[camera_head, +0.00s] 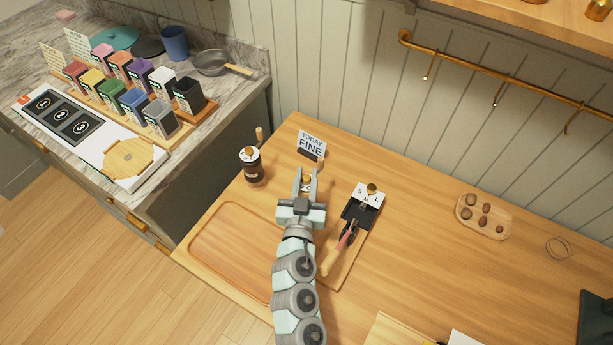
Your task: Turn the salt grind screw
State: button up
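My gripper (306,178) is over the wooden table, just in front of the small "TODAY FINE" sign (312,145). Its two fingers are apart, with a small brass knob (306,181) on something pale between them. I cannot tell whether the fingers touch it, and my gripper and arm hide most of what is below. A brown grinder (254,172) with a white top and a brass knob stands to the left. No salt label is readable.
A shallow wooden tray (218,255) lies front left. A black holder (354,217) and a red-handled tool (346,236) are close on the right. A small board with several brown pieces (482,216) lies farther right. The table between is clear.

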grip_shut()
jog(key=shift+f+b, duration=0.15)
jog(key=shift+b, duration=0.2)
jog(key=h+b, duration=0.1)
jog(key=b, duration=0.2)
jog(key=shift+w+a+f+m, duration=0.1)
jog(key=shift+a+f+m, duration=0.1)
jog(key=shift+m, duration=0.1)
jog(key=m+h+b, duration=0.1)
jog(key=h+b, duration=0.1)
jog(key=b, duration=0.3)
jog(key=shift+d+m+g+h+b, duration=0.1)
jog(key=shift+m+g+h+b, duration=0.2)
jog(key=shift+m+g+b, duration=0.1)
jog(key=shift+d+r+m+h+b, duration=0.1)
jog(key=shift+r+m+h+b, duration=0.3)
jog(key=shift+h+b, duration=0.3)
jog(key=shift+o, duration=2.2)
grip_release()
